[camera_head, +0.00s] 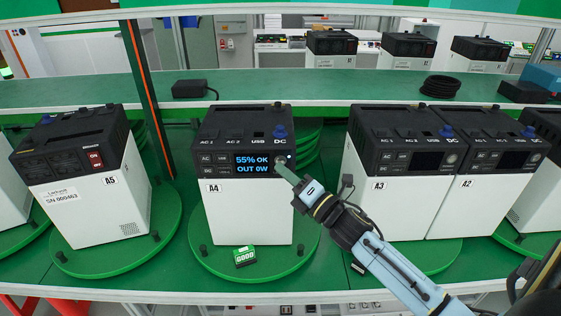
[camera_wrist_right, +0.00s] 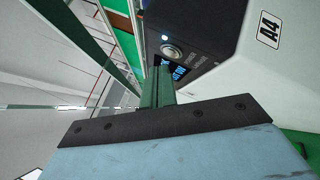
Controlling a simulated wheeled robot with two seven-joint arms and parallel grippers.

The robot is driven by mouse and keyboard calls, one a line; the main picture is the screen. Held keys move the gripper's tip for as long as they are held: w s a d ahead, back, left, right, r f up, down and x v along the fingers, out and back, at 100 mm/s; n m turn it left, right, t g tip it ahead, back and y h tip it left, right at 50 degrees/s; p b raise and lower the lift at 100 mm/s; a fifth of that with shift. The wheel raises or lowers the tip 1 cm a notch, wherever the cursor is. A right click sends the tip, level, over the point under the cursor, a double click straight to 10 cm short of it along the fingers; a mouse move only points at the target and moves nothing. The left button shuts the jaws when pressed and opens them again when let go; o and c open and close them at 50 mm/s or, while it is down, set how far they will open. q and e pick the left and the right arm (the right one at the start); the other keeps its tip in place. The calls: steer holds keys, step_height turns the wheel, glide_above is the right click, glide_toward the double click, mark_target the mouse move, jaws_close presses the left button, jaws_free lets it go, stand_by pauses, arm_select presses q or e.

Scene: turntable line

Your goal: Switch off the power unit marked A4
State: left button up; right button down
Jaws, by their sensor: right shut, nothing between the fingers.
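The power unit marked A4 (camera_head: 250,215) is a white box with a black top panel, standing on a green turntable. Its screen (camera_head: 254,164) is lit and reads "55% OK OUT 0W". My right gripper (camera_head: 284,170) is shut and empty, its tips just right of the screen at the panel's front. In the right wrist view the round power button (camera_wrist_right: 172,50) shows beside a small white lit lamp (camera_wrist_right: 165,37). The green fingers (camera_wrist_right: 158,87) point at the panel close to the button; I cannot tell whether they touch. My left gripper is not in view.
Unit A5 (camera_head: 95,210) stands to the left, its red switch side facing me. Units A3 (camera_head: 380,207) and A2 (camera_head: 465,210) stand close together on the right, screens dark. A shelf (camera_head: 300,88) runs behind.

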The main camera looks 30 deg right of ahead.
stand_by(0.6)
steer(key=shift+w+d, duration=0.2)
steer(key=shift+w, duration=0.15)
steer(key=shift+w+d, duration=0.2)
steer(key=shift+w, duration=0.1)
stand_by(0.7)
steer(key=shift+s, duration=0.1)
steer(key=shift+s+a, duration=0.4)
steer(key=shift+s, duration=0.15)
steer(key=s+a, duration=0.1)
steer(key=s, duration=0.2)
steer(key=s+a+p, duration=0.1)
steer(key=shift+s+a, duration=0.15)
steer(key=shift+a, duration=0.15)
